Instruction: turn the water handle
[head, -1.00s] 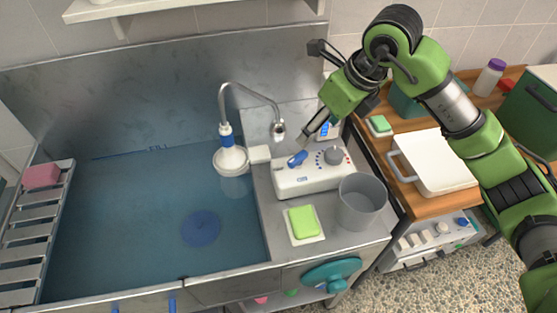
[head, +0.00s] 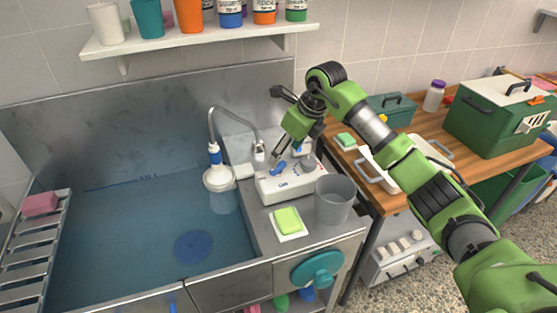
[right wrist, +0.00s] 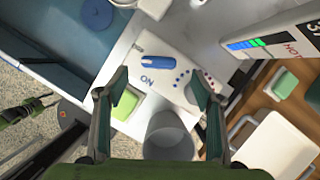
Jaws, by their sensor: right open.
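The blue lever handle (head: 279,168) sits on top of a white control box (head: 292,186) beside the sink. In the right wrist view the handle (right wrist: 157,63) lies nearly level, near the printed word ON, with a grey dial (right wrist: 194,93) to its lower right. My right gripper (head: 276,155) is over the box, close to the handle; I cannot tell whether it touches. In the right wrist view its two fingers (right wrist: 158,77) are spread wide with nothing between them. A green and black part at that view's left edge may be my left gripper (right wrist: 32,108).
A faucet (head: 213,135) rises by the water-filled sink (head: 110,235). A grey cup (head: 334,200) and a green sponge (head: 288,219) stand before the box. A teal wheel (head: 318,268) is on the counter front. A shelf (head: 200,38) holds several containers.

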